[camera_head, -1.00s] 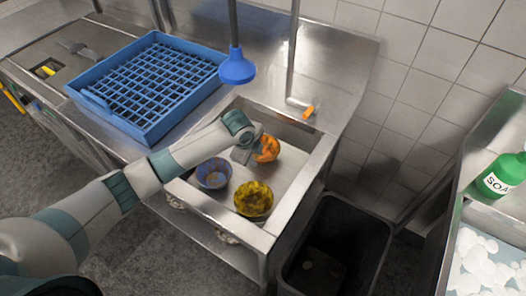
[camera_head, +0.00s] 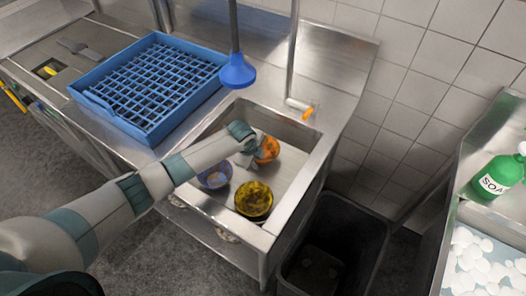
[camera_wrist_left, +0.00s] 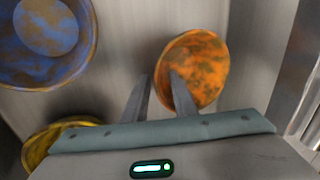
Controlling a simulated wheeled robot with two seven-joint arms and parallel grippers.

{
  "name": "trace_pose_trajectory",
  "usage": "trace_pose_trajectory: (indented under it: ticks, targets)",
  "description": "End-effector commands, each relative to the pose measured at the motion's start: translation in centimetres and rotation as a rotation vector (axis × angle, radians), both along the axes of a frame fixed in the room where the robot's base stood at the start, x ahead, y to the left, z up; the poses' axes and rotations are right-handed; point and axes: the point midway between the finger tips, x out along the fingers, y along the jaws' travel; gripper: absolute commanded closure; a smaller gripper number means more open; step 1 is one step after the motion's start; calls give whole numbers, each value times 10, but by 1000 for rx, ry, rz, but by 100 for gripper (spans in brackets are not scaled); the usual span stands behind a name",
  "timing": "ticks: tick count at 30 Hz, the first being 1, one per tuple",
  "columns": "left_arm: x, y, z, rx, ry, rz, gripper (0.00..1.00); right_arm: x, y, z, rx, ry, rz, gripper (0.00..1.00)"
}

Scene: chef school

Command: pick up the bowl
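Three bowls lie in the metal sink (camera_head: 296,183). The orange bowl (camera_head: 268,148) is at the back; it also shows in the left wrist view (camera_wrist_left: 207,62). The blue-and-brown bowl (camera_head: 214,178) is partly hidden by my left arm and shows at top left in the wrist view (camera_wrist_left: 75,60). The yellow bowl (camera_head: 254,200) is nearest the front; only its edge shows in the wrist view (camera_wrist_left: 45,140). My left gripper (camera_wrist_left: 160,88) is open at the orange bowl. One finger overlaps the bowl, the other is just left of its rim. Contact cannot be told. My right gripper is out of view.
A blue dish rack (camera_head: 150,85) stands on the counter left of the sink. A dark bin (camera_head: 335,245) stands right of the sink. A green soap bottle (camera_head: 497,177) is at the far right.

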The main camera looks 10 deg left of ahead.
Motion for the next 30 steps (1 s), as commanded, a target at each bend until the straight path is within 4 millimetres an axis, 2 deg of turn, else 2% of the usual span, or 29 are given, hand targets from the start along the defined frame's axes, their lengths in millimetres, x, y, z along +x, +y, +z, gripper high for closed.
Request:
trace_pose_trajectory:
  ticks: [17, 20, 21, 30]
  targets:
    - [1, -1, -4, 0, -1, -1, 75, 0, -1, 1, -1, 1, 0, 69]
    - [1, -1, -4, 0, -1, -1, 96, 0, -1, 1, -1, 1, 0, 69]
    - [1, -1, -4, 0, -1, -1, 100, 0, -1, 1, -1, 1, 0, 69]
    - [1, -1, -4, 0, 0, -1, 100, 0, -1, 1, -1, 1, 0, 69]
